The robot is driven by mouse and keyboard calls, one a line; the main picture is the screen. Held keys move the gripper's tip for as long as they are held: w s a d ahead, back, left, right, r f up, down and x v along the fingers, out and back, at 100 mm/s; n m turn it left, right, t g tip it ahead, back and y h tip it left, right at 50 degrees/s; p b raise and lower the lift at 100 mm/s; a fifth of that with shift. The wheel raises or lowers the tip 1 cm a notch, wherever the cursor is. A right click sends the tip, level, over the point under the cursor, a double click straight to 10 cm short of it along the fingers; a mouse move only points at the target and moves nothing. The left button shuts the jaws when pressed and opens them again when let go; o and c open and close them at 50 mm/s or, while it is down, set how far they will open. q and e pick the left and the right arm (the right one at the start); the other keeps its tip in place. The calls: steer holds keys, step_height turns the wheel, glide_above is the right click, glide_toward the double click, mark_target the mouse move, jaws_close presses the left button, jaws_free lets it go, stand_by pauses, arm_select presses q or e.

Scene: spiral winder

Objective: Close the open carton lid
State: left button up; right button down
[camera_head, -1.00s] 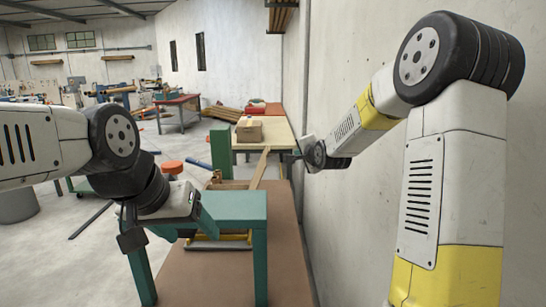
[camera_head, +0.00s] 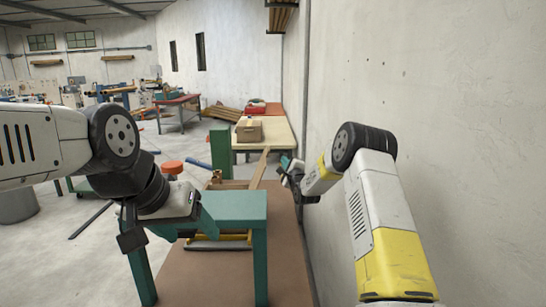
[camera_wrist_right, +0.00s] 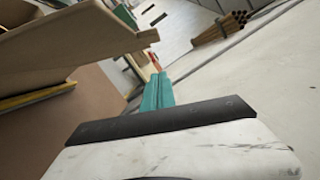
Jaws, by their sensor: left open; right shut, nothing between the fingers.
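A small brown cardboard carton (camera_head: 249,131) stands on the cream-topped table at the back. It is small in the head view, and I cannot make out how its lid sits. My right gripper (camera_head: 286,164) is shut and empty, in front of that table and apart from the carton. Its teal fingers (camera_wrist_right: 157,92) show together in the right wrist view, where the carton cannot be made out. My left gripper (camera_head: 205,222) is open, over the near green frame and far from the carton; its fingers are partly lost against the green.
A green frame (camera_head: 240,206) stands in front, with a wooden board (camera_head: 260,167) rising behind it. A green post (camera_head: 220,150) stands left of the cream table (camera_head: 276,134). The wall (camera_head: 420,110) is close along the right. A brown panel (camera_wrist_right: 90,42) fills the wrist view's upper left.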

steer(key=shift+w+a+r, duration=0.3)
steer(key=shift+w+a, duration=0.2)
steer(key=shift+a, duration=0.25)
steer(key=shift+w+a+r, duration=0.3)
steer(key=shift+w+a, duration=0.25)
steer(key=shift+a, duration=0.2)
steer(key=shift+w+a+r, duration=0.3)
steer(key=shift+w+a, duration=0.2)
steer(key=shift+a, duration=0.25)
